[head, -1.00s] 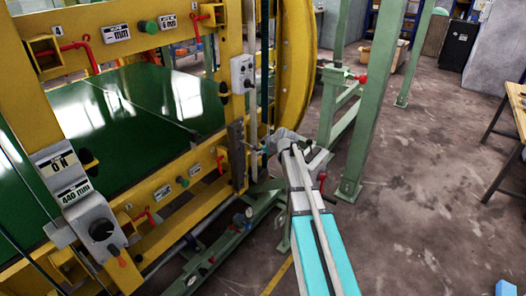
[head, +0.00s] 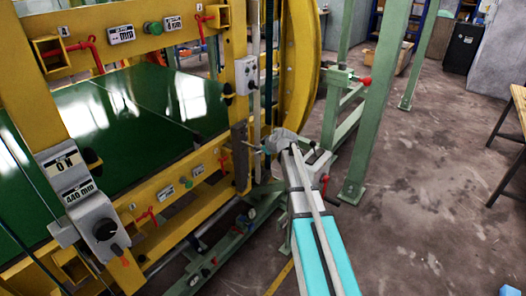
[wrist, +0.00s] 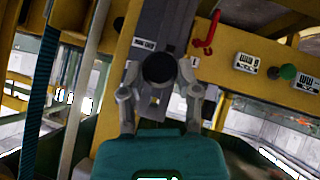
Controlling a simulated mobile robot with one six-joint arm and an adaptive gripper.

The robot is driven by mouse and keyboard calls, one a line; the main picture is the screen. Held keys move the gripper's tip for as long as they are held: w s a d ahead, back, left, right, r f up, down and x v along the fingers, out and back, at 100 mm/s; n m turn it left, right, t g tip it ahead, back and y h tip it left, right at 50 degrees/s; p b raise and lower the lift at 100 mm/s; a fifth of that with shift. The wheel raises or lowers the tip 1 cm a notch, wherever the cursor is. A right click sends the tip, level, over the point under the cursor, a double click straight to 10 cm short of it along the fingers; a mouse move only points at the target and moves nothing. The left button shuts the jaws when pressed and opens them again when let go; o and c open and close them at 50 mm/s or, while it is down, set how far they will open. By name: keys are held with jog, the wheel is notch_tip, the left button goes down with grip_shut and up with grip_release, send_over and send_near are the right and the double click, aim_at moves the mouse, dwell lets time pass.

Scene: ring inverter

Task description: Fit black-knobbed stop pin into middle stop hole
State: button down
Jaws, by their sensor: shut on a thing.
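My gripper (head: 264,147) is shut on the black-knobbed stop pin, in front of the yellow post's grey slotted plate (head: 239,150). In the wrist view the round black knob (wrist: 158,68) sits between the two fingers of my gripper (wrist: 159,84). The pin's thin shaft (head: 250,144) points left toward the plate in the head view. I cannot tell whether its tip touches the plate. The grey plate (wrist: 165,30) shows behind the knob in the wrist view. The knob and fingers cover part of it, and I cannot make out the middle stop hole.
A red handle (wrist: 207,33) and a green knob (wrist: 288,71) sit on the yellow beam beside the plate. A grey switch box (head: 246,75) is above my gripper. A green post (head: 375,110) stands to the right. The floor at right is mostly clear.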

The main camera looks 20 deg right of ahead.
jog(key=shift+w+a, duration=1)
jog(key=shift+w, duration=0.3)
jog(key=shift+w+a, duration=1)
jog(key=shift+w, duration=0.25)
dwell(1.1)
jog(key=shift+c, duration=1.3)
grip_release()
jog(key=shift+s+d, duration=0.1)
jog(key=shift+s, duration=0.05)
jog(key=s+d, duration=0.9)
jog(key=s, duration=0.2)
jog(key=shift+s+f+b, duration=0.25)
jog(key=shift+f+b, duration=0.1)
jog(key=shift+b, duration=0.05)
